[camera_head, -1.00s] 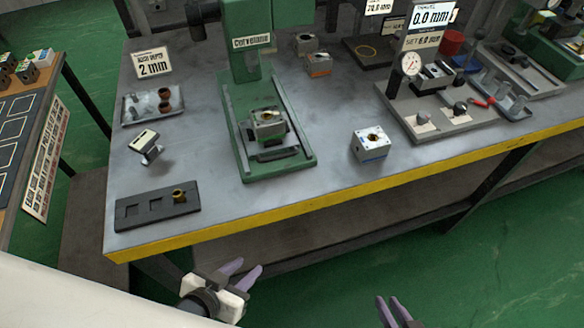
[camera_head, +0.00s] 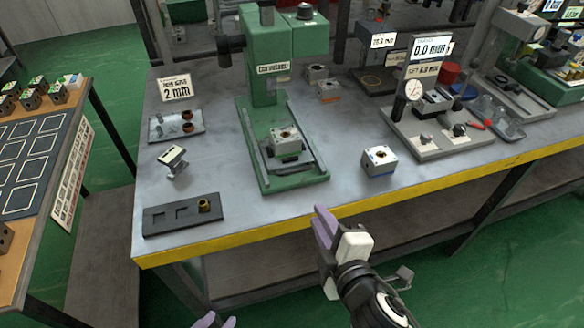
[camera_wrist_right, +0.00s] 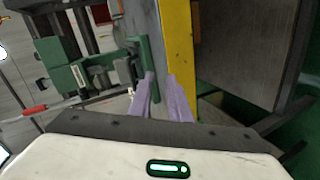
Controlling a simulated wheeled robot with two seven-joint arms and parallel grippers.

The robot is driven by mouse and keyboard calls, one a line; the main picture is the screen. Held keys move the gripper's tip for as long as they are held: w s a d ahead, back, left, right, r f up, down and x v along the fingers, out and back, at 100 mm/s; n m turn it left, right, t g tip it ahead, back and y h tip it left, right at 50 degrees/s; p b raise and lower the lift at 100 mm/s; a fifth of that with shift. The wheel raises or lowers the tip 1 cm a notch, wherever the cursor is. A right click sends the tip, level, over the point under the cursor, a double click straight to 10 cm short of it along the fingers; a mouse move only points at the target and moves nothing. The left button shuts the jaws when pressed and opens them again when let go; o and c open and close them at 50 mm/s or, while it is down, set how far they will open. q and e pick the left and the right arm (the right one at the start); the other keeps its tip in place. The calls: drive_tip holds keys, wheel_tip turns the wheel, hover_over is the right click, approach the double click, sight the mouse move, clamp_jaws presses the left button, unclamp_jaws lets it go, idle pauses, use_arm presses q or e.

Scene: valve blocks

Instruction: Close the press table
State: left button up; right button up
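The green press (camera_head: 268,80) stands on the workbench. Its base with the slide-out table (camera_head: 308,172) reaches towards the bench's front edge. A grey valve block (camera_head: 286,142) sits on the table, in front of the press column. My right gripper (camera_head: 322,222) is just in front of the yellow bench edge, below and right of the press base, touching nothing that I can see. Its fingers (camera_wrist_right: 160,90) are a narrow gap apart and empty in the right wrist view. My left gripper (camera_head: 215,321) shows only its fingertips at the bottom edge; they are apart and look empty.
A second valve block (camera_head: 380,161) stands right of the press. A dark slotted tray (camera_head: 183,215), a small stand (camera_head: 172,159) and a parts tray (camera_head: 176,125) lie to the left. A gauge fixture (camera_head: 430,140) is further right. Bench front between press and edge is clear.

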sight(295, 171)
wheel_tip(295, 171, up, 5)
drive_tip(key=w+a+n+t+y, duration=0.1)
drive_tip(key=w+a+n, duration=0.1)
drive_tip(key=a+n, duration=0.15)
drive_tip(key=x, duration=0.5)
drive_tip(key=d+x, duration=0.1)
drive_tip(key=x, duration=0.2)
drive_tip(key=shift+w+a+f, duration=0.1)
drive_tip(key=shift+w, duration=0.2)
drive_tip(key=shift+w+a+f, duration=0.15)
drive_tip(key=shift+w+a, duration=0.05)
drive_tip(key=shift+w, duration=0.4)
clamp_jaws()
